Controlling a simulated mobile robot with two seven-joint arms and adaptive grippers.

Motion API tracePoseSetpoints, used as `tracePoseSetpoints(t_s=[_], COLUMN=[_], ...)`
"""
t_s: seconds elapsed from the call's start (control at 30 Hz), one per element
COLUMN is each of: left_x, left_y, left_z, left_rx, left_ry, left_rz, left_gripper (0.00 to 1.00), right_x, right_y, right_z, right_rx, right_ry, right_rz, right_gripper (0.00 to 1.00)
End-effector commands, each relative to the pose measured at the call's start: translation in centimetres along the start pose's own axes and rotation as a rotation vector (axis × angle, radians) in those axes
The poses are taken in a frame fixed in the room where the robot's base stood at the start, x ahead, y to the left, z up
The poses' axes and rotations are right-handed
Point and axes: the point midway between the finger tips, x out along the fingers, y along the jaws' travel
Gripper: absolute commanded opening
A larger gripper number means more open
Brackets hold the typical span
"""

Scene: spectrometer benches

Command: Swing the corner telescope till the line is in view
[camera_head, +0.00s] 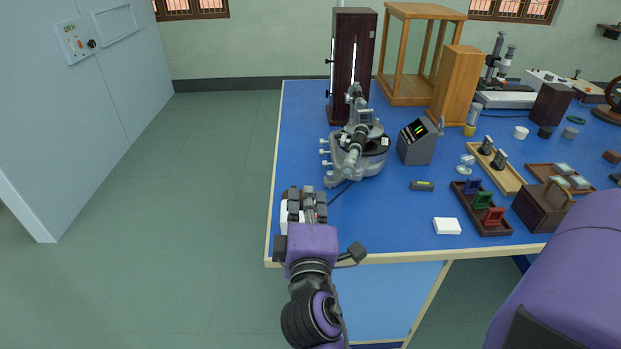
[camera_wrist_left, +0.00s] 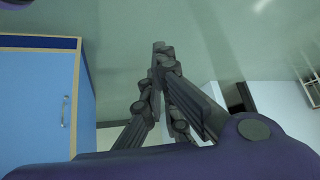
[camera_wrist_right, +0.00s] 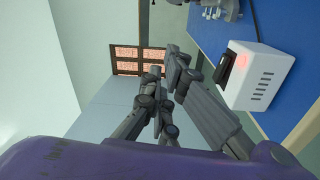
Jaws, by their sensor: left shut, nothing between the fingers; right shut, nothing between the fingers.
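The grey spectrometer (camera_head: 372,163) stands near the left corner of the blue bench. Its telescope tube (camera_head: 352,160) slants toward the front. A grey readout box (camera_head: 416,150) beside it has a dark screen with green marks; I cannot tell whether they are the line. My right gripper (camera_head: 311,196) is in front of and left of the spectrometer, apart from it, shut and empty; it also shows in the right wrist view (camera_wrist_right: 164,64). Part of the spectrometer base (camera_wrist_right: 222,8) is at the top there. My left gripper (camera_wrist_left: 160,54) is shut and empty, away from the bench top.
A white box (camera_wrist_right: 258,77) with a cable sits close beside my right gripper. A tall dark lamp housing (camera_head: 353,60) with a bright slit stands behind the spectrometer. Floor left of the bench is clear.

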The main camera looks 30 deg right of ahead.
Motion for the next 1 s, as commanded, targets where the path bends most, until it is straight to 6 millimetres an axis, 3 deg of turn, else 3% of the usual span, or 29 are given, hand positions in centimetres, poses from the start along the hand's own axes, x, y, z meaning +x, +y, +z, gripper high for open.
tracePoseSetpoints(t_s=[0.17,0.57,0.8,1.0], left_x=[-0.2,-1.2,-1.6,-1.8], left_y=[0.6,0.0,-0.1,-0.1], left_z=[-0.9,-1.9,-2.7,-2.3], left_rx=[-0.012,-0.01,-0.013,-0.014], left_ry=[0.012,0.023,0.033,0.025], left_rz=[0.005,-0.001,-0.001,-0.002], left_gripper=[0.0,0.0,0.0,0.0], right_x=[1.9,10.2,8.8,8.6], right_y=[0.3,0.4,0.2,0.1], right_z=[-0.2,-0.2,3.0,3.7], right_rx=[-0.012,-0.008,-0.008,-0.007], right_ry=[0.004,0.003,0.003,0.004], right_rz=[0.005,0.006,0.003,0.002], right_gripper=[0.0,0.0,0.0,0.0])
